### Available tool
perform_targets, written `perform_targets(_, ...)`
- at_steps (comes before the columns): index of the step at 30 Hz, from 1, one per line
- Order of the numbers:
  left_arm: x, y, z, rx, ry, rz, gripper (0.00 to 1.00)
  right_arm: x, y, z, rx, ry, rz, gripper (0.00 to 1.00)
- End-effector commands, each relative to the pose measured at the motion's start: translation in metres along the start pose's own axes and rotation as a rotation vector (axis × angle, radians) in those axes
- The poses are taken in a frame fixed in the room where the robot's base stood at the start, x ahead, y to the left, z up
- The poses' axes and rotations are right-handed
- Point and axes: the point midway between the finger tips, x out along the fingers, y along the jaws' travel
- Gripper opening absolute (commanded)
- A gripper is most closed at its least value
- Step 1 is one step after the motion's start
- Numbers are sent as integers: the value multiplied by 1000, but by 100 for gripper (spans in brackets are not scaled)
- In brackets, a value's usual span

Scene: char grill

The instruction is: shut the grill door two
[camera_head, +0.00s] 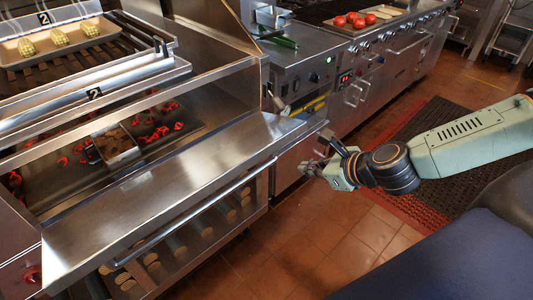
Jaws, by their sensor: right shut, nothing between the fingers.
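The grill (215,82) stands at the left, with number 2 labels on its upper parts. A wide steel panel (165,180), which looks like grill door two, is folded down open in front of the firebox. A long bar handle (190,208) runs along its outer edge. Inside the opening, red embers and a small metal box (116,147) show. My right gripper (318,170) is shut and empty, just beyond the panel's right end and close to its corner. I cannot tell whether it touches. My left gripper is out of view.
A rack below the panel holds several rolled items (205,222). A tray of corn (60,42) sits on top of the grill. A counter (300,70) with a stove stands behind to the right. Tiled floor (300,240) is free in front; a dark mat (450,130) lies to the right.

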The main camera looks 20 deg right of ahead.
Motion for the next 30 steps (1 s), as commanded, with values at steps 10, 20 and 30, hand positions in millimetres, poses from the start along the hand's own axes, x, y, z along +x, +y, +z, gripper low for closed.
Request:
perform_targets(10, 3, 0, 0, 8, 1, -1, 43, -2, 0, -2, 267, -6, 13, 0)
perform_targets(20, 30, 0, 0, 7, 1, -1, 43, 18, 2, -6, 256, 1, 16, 0)
perform_targets(30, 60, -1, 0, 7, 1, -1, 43, 41, 4, -3, 255, 0, 15, 0)
